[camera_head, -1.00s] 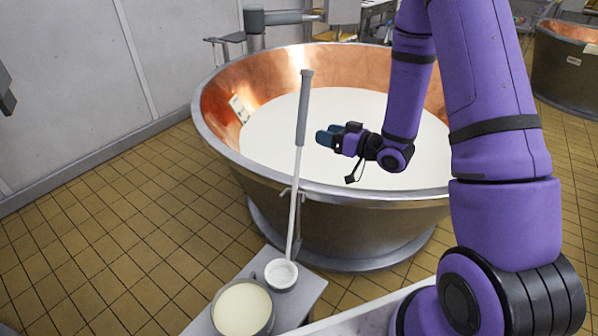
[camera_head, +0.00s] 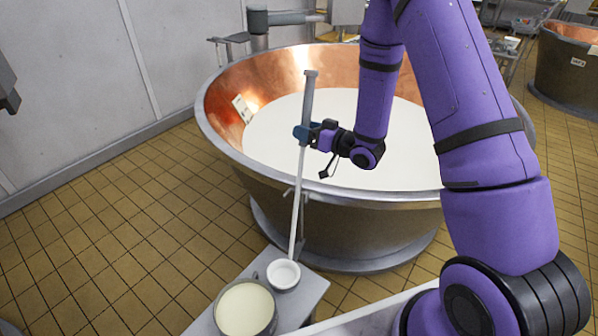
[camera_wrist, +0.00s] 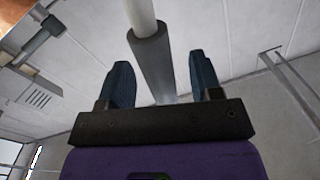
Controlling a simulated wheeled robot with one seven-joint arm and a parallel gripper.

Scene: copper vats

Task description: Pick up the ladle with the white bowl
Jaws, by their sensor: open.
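The ladle (camera_head: 300,190) stands nearly upright at the front of the copper vat, with a grey grip at the top, a white shaft and a white bowl (camera_head: 284,274) at the bottom. The bowl rests on a small grey bench. My gripper (camera_head: 301,132) is at the lower part of the grey grip. In the wrist view the ladle's grey grip (camera_wrist: 152,62) passes between the two open blue fingers of my gripper (camera_wrist: 165,85), with a gap on each side.
The vat (camera_head: 215,118) holds white liquid and stands behind the ladle. A pot (camera_head: 268,327) of cream-coloured liquid sits beside the bowl on the bench (camera_head: 303,300). A second vat (camera_head: 562,85) stands at the far right. Tiled floor at left is clear.

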